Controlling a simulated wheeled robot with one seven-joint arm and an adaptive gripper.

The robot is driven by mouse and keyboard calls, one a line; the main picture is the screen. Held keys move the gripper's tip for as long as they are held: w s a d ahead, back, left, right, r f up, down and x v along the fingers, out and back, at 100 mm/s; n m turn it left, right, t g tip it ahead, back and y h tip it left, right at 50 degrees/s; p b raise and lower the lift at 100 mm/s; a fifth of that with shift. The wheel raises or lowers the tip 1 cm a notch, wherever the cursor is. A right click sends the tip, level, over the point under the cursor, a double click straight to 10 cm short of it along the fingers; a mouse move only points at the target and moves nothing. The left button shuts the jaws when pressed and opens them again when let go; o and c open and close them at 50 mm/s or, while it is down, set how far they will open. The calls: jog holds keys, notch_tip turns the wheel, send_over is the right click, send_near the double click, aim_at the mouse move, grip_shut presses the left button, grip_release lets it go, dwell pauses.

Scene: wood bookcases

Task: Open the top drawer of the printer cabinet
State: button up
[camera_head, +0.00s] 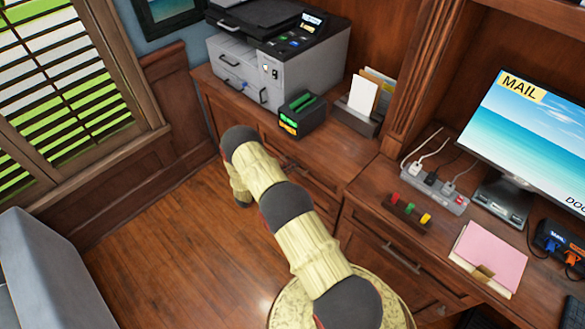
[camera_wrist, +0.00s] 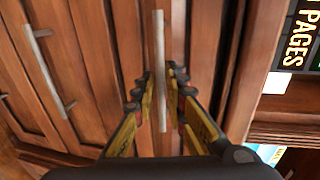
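The printer cabinet (camera_head: 340,148) is brown wood and stands along the wall under the printer. In the wrist view a pale metal bar handle (camera_wrist: 160,45) runs upright in the picture on a wooden drawer front (camera_wrist: 132,32). My gripper (camera_wrist: 160,88) is open, with one yellow-and-black finger on each side of this handle. Gaps show between the fingers and the bar, so it does not look gripped. The drawer front looks shut. In the head view my arm hides my fingertips and part of the cabinet front.
The grey printer (camera_head: 280,62), a small dark box with coloured lights (camera_head: 302,116) and a paper holder (camera_head: 352,120) stand on the cabinet top. Another bar handle (camera_wrist: 48,68) is at left in the wrist view. A desk with a monitor (camera_head: 525,140) is at right. The wooden floor (camera_head: 180,250) at left is clear.

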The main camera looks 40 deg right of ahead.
jog(key=shift+d, duration=0.35)
jog(key=shift+c, duration=0.3)
grip_shut()
dwell(0.4)
jog(key=f+b+v, duration=0.2)
jog(key=f+v, duration=0.1)
jog(key=v, duration=1.5)
jog(key=a+f+b+v, duration=0.1)
jog(key=f+v, duration=0.2)
jog(key=v, duration=1.5)
jog(key=shift+a+f+b, duration=0.4)
jog(key=shift+a, duration=0.15)
jog(key=shift+w, duration=0.1)
